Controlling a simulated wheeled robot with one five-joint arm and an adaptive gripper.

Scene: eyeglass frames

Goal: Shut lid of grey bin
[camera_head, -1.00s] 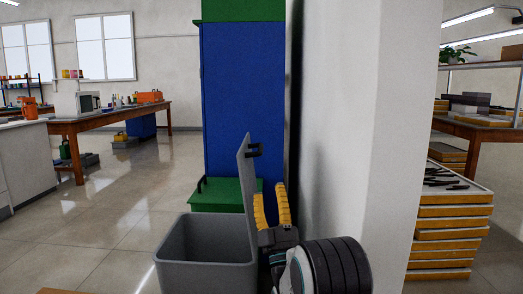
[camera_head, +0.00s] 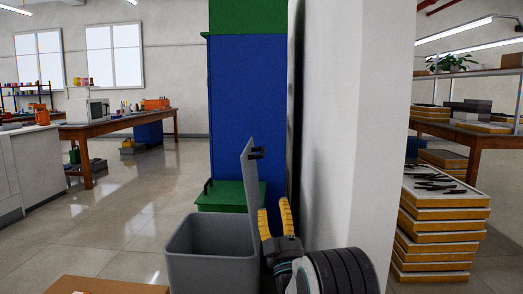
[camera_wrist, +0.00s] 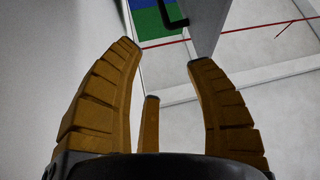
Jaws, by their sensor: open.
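The grey bin (camera_head: 212,264) stands on the floor in the lower middle of the head view, with its inside showing. Its lid (camera_head: 249,192) stands nearly upright along the bin's right side, with a dark handle (camera_head: 257,153) near its top. My gripper (camera_head: 275,208) is open, with yellow fingers, just right of the lid. In the wrist view my fingers (camera_wrist: 160,55) are spread and empty. A grey panel, seemingly the lid (camera_wrist: 207,22), and a black handle (camera_wrist: 175,22) show beyond the fingertips. I see no contact with the lid.
A white wall column (camera_head: 350,130) stands close on the right of my arm. A blue and green cabinet (camera_head: 247,110) is behind the bin. A brown box top (camera_head: 105,286) is at the lower left. The floor left of the bin is open.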

